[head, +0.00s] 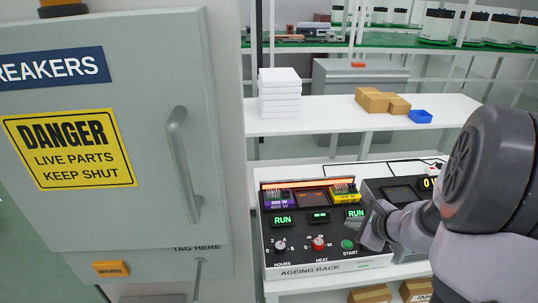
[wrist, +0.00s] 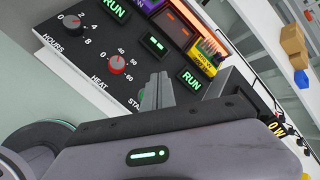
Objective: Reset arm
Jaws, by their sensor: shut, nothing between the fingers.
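My gripper (head: 374,232) is in front of the ageing rack's panel, at its right side near the green START button (head: 347,244). The ageing rack (head: 300,262) is a black box with a HOURS knob (head: 280,245), a red HEAT knob (head: 318,243) and two lit green RUN displays. A purple unit (head: 277,200) and a yellow unit (head: 344,193) sit in its top slots. Whether my fingers touch the panel I cannot tell.
A grey breaker cabinet (head: 150,215) with a handle stands close on the left. A second dark box (head: 378,187) stands right of the rack, partly behind my arm. A white shelf (head: 330,115) above holds white boxes (head: 279,95), cardboard boxes (head: 375,100) and a blue bin (head: 420,117).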

